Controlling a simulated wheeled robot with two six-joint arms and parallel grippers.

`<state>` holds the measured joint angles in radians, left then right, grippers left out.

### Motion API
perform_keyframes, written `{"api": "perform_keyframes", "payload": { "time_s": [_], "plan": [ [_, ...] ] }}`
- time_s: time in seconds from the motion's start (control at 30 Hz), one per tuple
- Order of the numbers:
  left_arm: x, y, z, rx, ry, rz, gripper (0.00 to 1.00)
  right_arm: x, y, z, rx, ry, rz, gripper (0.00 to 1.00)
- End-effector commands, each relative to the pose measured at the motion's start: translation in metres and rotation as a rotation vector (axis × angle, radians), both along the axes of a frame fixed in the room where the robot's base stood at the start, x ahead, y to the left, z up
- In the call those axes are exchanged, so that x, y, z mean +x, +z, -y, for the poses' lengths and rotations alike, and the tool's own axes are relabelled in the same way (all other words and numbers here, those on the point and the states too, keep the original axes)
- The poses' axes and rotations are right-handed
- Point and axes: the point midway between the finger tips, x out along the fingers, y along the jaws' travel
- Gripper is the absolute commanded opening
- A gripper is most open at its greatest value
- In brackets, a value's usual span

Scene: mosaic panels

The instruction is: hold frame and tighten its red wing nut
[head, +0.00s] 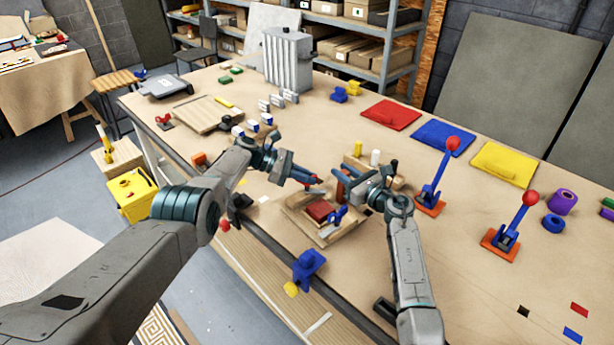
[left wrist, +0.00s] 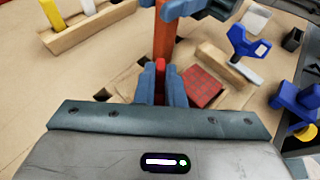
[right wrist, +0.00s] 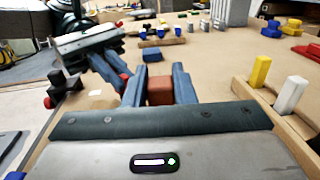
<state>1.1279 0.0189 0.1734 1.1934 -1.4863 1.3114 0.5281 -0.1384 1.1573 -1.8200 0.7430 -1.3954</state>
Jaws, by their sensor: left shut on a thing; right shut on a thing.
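My left gripper (head: 318,184) is shut on the small red wing nut (left wrist: 160,70), which shows between its blue fingertips in the left wrist view. My right gripper (head: 345,186) is shut on a reddish-brown block (right wrist: 160,92), which looks like part of the frame. In the left wrist view this brown part (left wrist: 162,42) reaches from the right gripper toward the red wing nut. How the two join is hidden. Below the grippers is a wooden tray (head: 297,207) with a red tiled panel (left wrist: 203,88) in it.
A blue-handled tool (left wrist: 246,44) lies at the tray's right side. A blue stand (head: 308,264) is at the table's front edge. A wooden rack with a yellow peg (right wrist: 260,72) and a white peg (right wrist: 291,94) stands close behind. Blue levers with red knobs (head: 452,143) stand at right.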

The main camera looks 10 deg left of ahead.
Motion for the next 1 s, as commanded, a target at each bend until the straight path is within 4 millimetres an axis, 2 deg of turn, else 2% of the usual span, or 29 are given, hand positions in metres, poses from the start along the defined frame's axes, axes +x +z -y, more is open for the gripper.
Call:
{"api": "perform_keyframes", "payload": {
  "time_s": [0.2, 0.23, 0.33, 0.73, 0.87, 1.0],
  "plan": [
    [-0.003, -0.004, 0.001, 0.0, -0.003, -0.008, 0.0, 0.001, 0.001, 0.001, 0.0, -0.003, 0.003, 0.0],
    [-0.003, -0.004, 0.001, 0.0, -0.004, -0.008, 0.11, 0.001, 0.001, 0.001, 0.0, -0.003, 0.003, 0.0],
    [-0.002, -0.004, 0.001, 0.0, -0.003, -0.008, 0.31, 0.001, 0.001, 0.001, 0.0, -0.003, 0.003, 0.0],
    [0.0, 0.001, -0.005, -0.001, 0.0, -0.003, 0.31, 0.001, 0.001, 0.001, -0.001, -0.002, 0.001, 0.0],
    [0.0, 0.007, -0.021, 0.0, 0.001, -0.001, 0.31, 0.0, 0.0, 0.001, -0.001, -0.002, 0.001, 0.0],
    [0.0, 0.019, -0.049, 0.001, 0.001, -0.002, 0.31, 0.0, 0.0, 0.001, -0.001, -0.002, 0.001, 0.0]
  ]
}}
